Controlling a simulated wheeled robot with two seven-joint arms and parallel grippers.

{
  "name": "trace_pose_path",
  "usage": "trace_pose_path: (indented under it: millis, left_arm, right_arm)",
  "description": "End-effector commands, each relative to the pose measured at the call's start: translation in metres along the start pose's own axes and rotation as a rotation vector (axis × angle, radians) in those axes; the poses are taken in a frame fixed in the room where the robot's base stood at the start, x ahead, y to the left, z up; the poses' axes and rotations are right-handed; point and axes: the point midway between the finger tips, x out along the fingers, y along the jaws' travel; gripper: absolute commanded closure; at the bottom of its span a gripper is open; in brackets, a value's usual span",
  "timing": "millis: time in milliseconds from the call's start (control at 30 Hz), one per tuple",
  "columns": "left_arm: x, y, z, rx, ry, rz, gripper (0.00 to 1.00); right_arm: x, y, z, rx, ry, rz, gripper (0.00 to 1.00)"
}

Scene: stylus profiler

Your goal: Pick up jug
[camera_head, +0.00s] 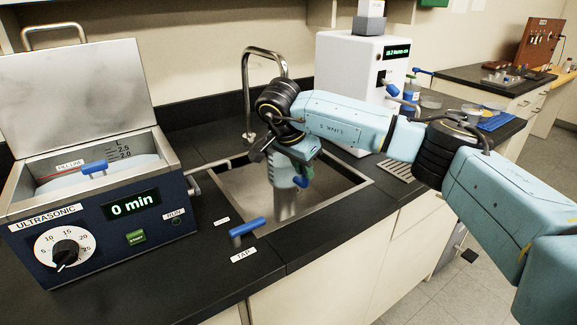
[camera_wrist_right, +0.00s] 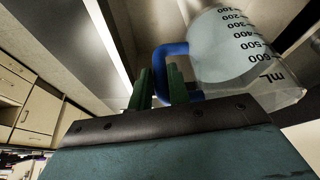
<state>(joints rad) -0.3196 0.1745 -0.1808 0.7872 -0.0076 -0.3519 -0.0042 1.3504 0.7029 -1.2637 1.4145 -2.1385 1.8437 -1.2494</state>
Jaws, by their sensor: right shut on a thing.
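The jug (camera_wrist_right: 228,50) is a clear measuring vessel with black mL graduations and a blue handle (camera_wrist_right: 166,62). It appears tilted in the right wrist view. The green fingers of my right gripper (camera_wrist_right: 157,86) are shut on the handle. In the head view my right gripper (camera_head: 300,178) is over the sink, and the jug (camera_head: 281,174) shows beneath my wrist, partly hidden by it. I cannot tell whether the jug touches the sink floor. My left gripper is not in view.
The steel sink (camera_head: 345,192) has a tall curved faucet (camera_head: 246,85) behind it and a blue tap lever (camera_head: 247,227) in front. An ultrasonic bath (camera_head: 105,215) with its lid open stands at left. A white machine (camera_head: 345,75) stands behind the arm.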

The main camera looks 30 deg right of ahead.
Motion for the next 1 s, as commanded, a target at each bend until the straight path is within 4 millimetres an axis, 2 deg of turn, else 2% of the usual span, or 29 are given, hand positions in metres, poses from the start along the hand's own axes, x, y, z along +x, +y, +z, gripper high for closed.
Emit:
trace_pose_path:
  millis: [233, 333, 700, 833, 1000]
  left_arm:
    - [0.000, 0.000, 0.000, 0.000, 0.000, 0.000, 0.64]
    - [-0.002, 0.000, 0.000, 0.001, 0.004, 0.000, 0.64]
    - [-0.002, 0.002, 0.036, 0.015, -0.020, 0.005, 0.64]
    - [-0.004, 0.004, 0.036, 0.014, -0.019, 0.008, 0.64]
    - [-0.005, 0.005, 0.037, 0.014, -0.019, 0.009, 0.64]
  right_arm:
    - [-0.003, -0.001, -0.002, 0.003, 0.001, -0.004, 1.00]
    - [-0.011, -0.001, -0.005, 0.003, 0.001, -0.006, 1.00]
    - [-0.074, -0.001, -0.031, 0.004, 0.002, -0.006, 1.00]
    - [-0.088, -0.001, -0.037, 0.003, 0.001, -0.004, 1.00]
    - [-0.094, -0.001, -0.039, 0.002, 0.001, -0.003, 1.00]
